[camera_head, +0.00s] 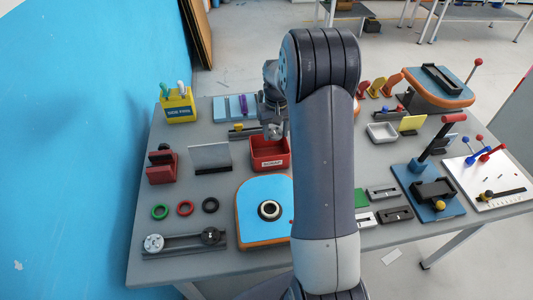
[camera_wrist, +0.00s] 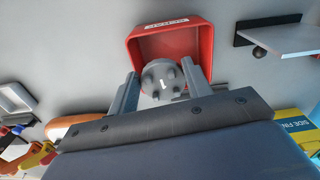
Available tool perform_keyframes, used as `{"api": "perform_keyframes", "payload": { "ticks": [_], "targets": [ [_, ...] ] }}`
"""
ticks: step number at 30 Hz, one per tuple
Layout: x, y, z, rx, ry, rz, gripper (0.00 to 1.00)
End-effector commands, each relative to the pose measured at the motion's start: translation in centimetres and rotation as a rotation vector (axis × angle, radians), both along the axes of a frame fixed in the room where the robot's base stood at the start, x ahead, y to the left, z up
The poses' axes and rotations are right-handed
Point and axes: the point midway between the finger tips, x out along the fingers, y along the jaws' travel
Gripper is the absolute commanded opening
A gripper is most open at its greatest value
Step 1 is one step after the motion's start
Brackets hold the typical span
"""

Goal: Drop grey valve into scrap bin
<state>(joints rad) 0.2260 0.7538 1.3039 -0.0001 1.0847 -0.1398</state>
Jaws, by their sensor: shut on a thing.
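The grey valve (camera_wrist: 162,80) is a round piece with several knobs on its face. My gripper (camera_wrist: 161,88) is shut on it, with one finger on each side in the wrist view. In the head view the valve (camera_head: 273,131) hangs below my gripper (camera_head: 272,122), partly hidden by my arm. The red scrap bin (camera_head: 270,164) stands on the table below, with a white label on its front. In the wrist view the valve overlaps the opening of the bin (camera_wrist: 208,50). The exact height above the bin is hard to tell.
A blue and orange board (camera_head: 251,232) with a black ring lies in front of the bin. A clear upright plate (camera_head: 210,157) stands left of it, and a grey tray (camera_head: 381,132) to the right. A yellow side-fins box (camera_head: 179,107) is at the back left.

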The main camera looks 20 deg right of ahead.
Motion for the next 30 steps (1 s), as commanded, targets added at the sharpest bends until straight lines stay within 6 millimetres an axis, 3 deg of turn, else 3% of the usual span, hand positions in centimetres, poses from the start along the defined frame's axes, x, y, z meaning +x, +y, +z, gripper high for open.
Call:
{"api": "perform_keyframes", "payload": {
  "ticks": [9, 20, 21, 30],
  "targets": [
    [0.0, 0.0, -4.1, 0.000, 0.000, 0.000, 0.25],
    [0.0, 0.0, -4.7, 0.000, 0.000, 0.000, 0.25],
    [0.0, 0.0, -4.7, 0.000, -0.001, 0.000, 0.48],
    [0.0, 0.0, -4.7, 0.000, -0.001, 0.000, 0.72]
  ]
}}
